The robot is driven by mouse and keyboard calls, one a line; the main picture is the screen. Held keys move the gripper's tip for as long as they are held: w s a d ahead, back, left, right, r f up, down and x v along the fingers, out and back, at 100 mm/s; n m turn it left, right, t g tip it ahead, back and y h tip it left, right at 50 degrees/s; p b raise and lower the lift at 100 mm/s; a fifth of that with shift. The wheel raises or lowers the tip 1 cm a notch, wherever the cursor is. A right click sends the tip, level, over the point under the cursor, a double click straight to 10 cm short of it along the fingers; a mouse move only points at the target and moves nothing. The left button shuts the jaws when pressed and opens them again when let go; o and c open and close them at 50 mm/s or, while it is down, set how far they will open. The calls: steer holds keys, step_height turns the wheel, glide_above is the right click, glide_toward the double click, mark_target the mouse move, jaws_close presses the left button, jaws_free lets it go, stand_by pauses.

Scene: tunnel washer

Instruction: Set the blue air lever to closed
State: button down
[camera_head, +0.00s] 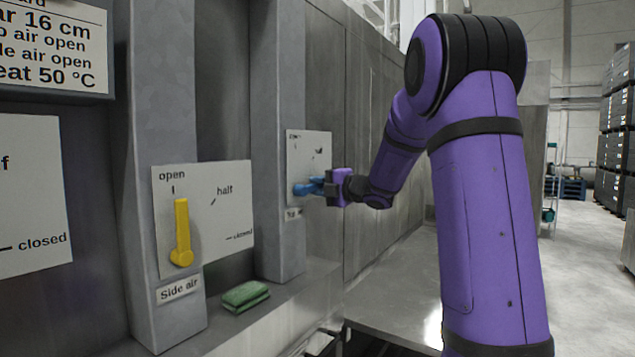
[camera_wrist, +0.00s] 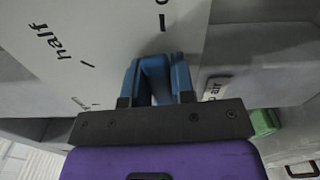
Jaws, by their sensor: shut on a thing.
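The blue air lever (camera_head: 301,189) is on the white plate (camera_head: 309,153) of the far panel in the head view. My gripper (camera_head: 318,186) reaches it from the right and is shut on it. In the wrist view, the blue lever (camera_wrist: 156,78) shows between my two blue fingers (camera_wrist: 153,88). The "half" mark (camera_wrist: 53,42) shows on the plate at the upper left there. My fingers cover much of the lever in the head view, and I cannot tell exactly which mark it points to.
A yellow side air lever (camera_head: 181,235) points up to "open" on the nearer panel. A green sponge-like block (camera_head: 246,296) lies on the ledge below. A sign (camera_head: 52,45) is at the upper left. The floor at the far right (camera_head: 575,270) is open.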

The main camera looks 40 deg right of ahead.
steer(key=shift+f+m, duration=0.35)
steer(key=shift+m, duration=0.15)
steer(key=shift+f, duration=0.1)
steer(key=c, duration=1)
jaws_free()
steer(key=shift+o, duration=0.2)
steer(key=v, duration=1.1)
